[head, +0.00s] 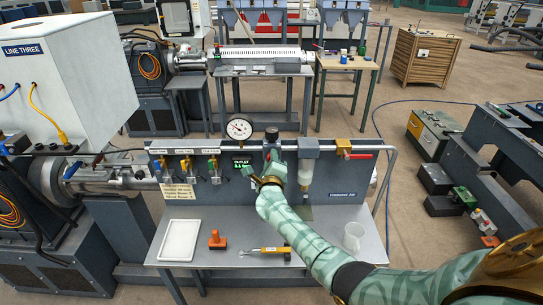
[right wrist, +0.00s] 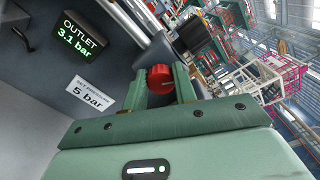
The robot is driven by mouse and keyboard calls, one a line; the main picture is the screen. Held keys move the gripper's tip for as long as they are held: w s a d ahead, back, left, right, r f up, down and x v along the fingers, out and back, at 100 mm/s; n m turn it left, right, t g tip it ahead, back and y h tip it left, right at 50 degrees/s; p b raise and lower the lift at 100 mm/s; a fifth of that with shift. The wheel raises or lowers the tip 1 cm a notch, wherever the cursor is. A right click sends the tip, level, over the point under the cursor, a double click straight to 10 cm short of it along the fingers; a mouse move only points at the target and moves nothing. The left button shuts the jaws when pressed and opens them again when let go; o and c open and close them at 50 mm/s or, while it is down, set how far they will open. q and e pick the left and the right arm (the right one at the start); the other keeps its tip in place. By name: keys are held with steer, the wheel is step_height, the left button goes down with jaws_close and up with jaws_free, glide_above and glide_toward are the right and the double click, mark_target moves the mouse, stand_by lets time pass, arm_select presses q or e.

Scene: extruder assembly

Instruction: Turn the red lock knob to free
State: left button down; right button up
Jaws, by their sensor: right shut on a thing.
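The red lock knob (right wrist: 160,78) shows in the right wrist view between the two green fingers of my right gripper (right wrist: 161,88). The gripper is shut on it. A label there reads 5 bar (right wrist: 88,97). A round gauge (head: 239,129) stands above the panel. My left gripper is not in view.
Several small valves (head: 187,165) are to the left. The bench holds a white tray (head: 180,240), an orange tool (head: 217,239), a yellow-handled tool (head: 266,250) and a clear cup (head: 353,235).

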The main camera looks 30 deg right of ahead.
steer(key=n+p, duration=0.2)
steer(key=n, duration=0.3)
steer(key=shift+f, duration=0.15)
steer(key=shift+n, duration=0.4)
steer(key=o, duration=1)
steer(key=shift+a, duration=0.1)
steer(key=shift+c, duration=0.2)
